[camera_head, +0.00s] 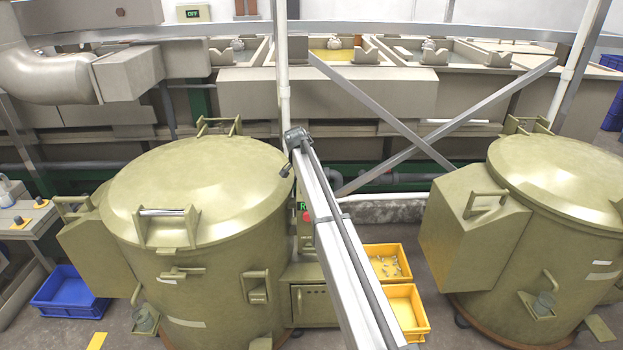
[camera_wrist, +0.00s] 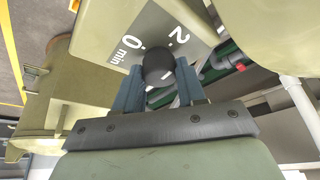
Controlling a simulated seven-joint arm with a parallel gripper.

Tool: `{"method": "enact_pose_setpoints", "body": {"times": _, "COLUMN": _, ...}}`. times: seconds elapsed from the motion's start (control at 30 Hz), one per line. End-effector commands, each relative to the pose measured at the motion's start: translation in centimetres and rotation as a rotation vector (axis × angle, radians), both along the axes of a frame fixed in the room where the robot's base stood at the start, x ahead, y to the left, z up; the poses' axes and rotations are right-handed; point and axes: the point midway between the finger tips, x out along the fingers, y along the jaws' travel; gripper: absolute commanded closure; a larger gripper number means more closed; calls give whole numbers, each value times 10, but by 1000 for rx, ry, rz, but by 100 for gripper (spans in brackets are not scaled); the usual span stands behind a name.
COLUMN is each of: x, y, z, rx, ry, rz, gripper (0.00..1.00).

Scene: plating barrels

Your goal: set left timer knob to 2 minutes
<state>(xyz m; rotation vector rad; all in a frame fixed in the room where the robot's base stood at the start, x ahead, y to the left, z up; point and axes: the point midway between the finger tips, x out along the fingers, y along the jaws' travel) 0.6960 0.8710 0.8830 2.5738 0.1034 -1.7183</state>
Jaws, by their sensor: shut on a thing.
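In the wrist view a round black knob (camera_wrist: 158,62) sits between the two blue fingers of my gripper (camera_wrist: 158,72), which are shut on it. The knob stands at a grey-green dial face (camera_wrist: 150,22) with a white "2" above right of it and a white "0 min" above left. The knob's pointer cannot be made out, so its setting is unclear. The other dial marks are hidden behind the knob and fingers. In the head view neither the gripper nor the held knob can be made out.
Two large olive barrels, a left one (camera_head: 200,270) and a right one (camera_head: 545,240), flank a small control cabinet (camera_head: 313,300). Yellow bins (camera_head: 405,290) stand between them. A blue bin (camera_head: 68,290) lies at left. Tanks (camera_head: 330,90) and diagonal braces (camera_head: 440,125) stand behind.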

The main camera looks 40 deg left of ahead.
Motion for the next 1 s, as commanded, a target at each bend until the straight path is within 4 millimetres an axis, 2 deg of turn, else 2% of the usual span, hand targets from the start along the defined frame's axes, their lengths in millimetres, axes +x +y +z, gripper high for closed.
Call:
{"method": "enact_pose_setpoints", "body": {"times": 0.3, "x": 0, "y": 1, "z": 0, "rx": 1, "ry": 2, "rz": -75, "gripper": 91}}
{"method": "enact_pose_setpoints", "body": {"times": 0.73, "x": 0, "y": 0, "z": 0, "rx": 1, "ry": 2, "rz": -82, "gripper": 91}}
{"method": "enact_pose_setpoints", "body": {"times": 0.77, "x": 0, "y": 0, "z": 0, "rx": 1, "ry": 2, "rz": -82, "gripper": 57}}
{"method": "enact_pose_setpoints", "body": {"times": 1.0, "x": 0, "y": 0, "z": 0, "rx": 1, "ry": 1, "rz": -81, "gripper": 36}}
